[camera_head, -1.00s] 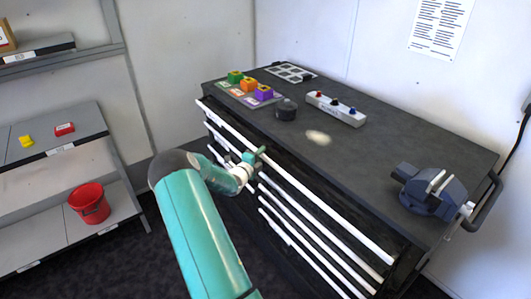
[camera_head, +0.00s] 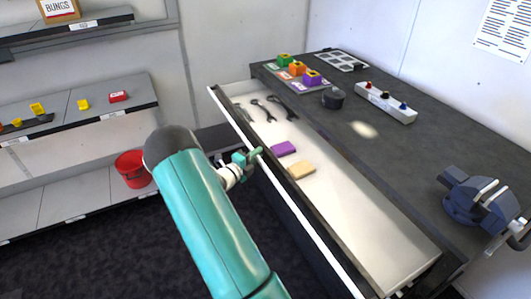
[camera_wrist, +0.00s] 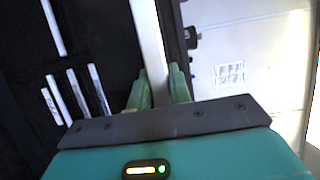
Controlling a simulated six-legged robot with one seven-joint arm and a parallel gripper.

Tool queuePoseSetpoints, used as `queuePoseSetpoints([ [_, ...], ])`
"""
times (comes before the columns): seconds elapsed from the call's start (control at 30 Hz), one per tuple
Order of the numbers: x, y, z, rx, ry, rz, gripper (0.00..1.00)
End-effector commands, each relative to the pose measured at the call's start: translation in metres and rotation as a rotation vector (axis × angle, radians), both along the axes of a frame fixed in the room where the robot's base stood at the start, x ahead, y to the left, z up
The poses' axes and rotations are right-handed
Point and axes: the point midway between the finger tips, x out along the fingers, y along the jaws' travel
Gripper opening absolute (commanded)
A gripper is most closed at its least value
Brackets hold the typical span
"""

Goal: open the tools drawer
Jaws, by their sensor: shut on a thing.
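The tools drawer (camera_head: 365,232) is the wide top drawer of the dark workbench, and it stands pulled out. Wrenches (camera_head: 262,110), a purple block (camera_head: 283,148) and a tan block (camera_head: 301,170) lie on its white floor. Its long white handle rail (camera_head: 287,212) runs along the front edge. My gripper (camera_head: 256,155) is at this rail, about midway along. In the wrist view my gripper's green fingers (camera_wrist: 160,88) are on either side of the white rail (camera_wrist: 148,38) and shut on it.
On the bench top (camera_head: 400,145) are coloured blocks (camera_head: 297,69), a dark round pot (camera_head: 332,97), a button box (camera_head: 386,102) and a blue vise (camera_head: 480,200). Shelves (camera_head: 70,130) stand at the left, with a red bucket (camera_head: 133,168) below. Open floor lies in front of the bench.

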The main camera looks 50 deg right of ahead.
Motion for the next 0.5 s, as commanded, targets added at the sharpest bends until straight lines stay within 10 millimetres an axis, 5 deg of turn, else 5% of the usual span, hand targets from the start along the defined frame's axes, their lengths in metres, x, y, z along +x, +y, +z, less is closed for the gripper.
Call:
queuePoseSetpoints([
  [0.43,0.0028,0.0044,0.0004,0.0,-0.001,0.0,0.0],
  [0.47,0.0028,0.0044,0.0004,0.0,-0.001,0.0,0.22],
  [0.5,0.0028,0.0044,0.0004,0.0,-0.001,0.0,0.3],
])
